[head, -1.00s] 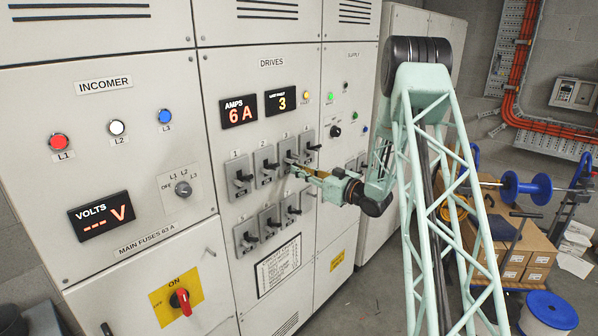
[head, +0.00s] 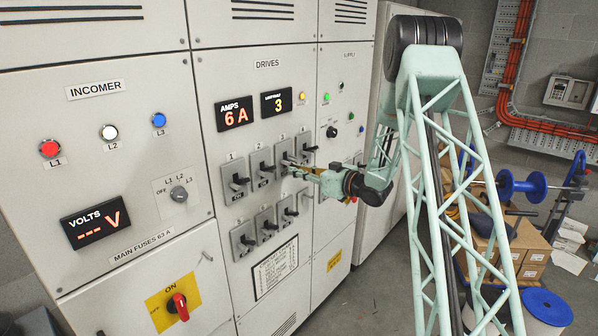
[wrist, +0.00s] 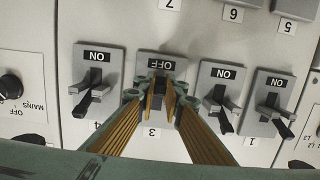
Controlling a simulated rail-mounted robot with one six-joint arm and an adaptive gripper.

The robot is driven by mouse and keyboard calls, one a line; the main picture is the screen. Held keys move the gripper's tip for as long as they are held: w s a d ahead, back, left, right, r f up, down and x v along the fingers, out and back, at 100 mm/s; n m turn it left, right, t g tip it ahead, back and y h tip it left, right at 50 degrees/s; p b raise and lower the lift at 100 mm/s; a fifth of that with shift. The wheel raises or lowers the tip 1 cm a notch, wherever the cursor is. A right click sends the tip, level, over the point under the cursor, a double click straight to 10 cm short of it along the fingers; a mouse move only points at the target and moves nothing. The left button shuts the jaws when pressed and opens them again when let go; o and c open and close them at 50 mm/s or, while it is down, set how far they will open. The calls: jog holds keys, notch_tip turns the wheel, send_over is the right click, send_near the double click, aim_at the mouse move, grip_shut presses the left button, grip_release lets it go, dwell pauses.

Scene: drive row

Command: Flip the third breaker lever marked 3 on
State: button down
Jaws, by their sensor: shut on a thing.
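Breaker 3 (head: 285,152) is in the upper breaker row of the DRIVES panel, partly hidden by my gripper in the head view. In the wrist view, which is upside down, its grey plate (wrist: 166,64) shows an OFF label and the number 3. Its dark lever (wrist: 158,92) stands between my fingertips. My gripper (wrist: 162,100) is shut on this lever; it also shows in the head view (head: 291,169). The neighbouring breakers 1 (wrist: 268,98), 2 (wrist: 218,90) and 4 (wrist: 93,85) show ON labels.
A lower row of breakers, including breaker 5 (head: 243,241), lies below. The AMPS display (head: 235,114) reads 6 A and the LAST FAULT display (head: 277,102) reads 3. A yellow lamp (head: 302,96) is lit beside it. Neighbouring levers stand close on both sides of my fingers.

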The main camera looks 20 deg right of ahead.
jog(key=c, duration=2.7)
grip_release()
jog(key=shift+s, duration=0.15)
jog(key=shift+v, duration=5.9)
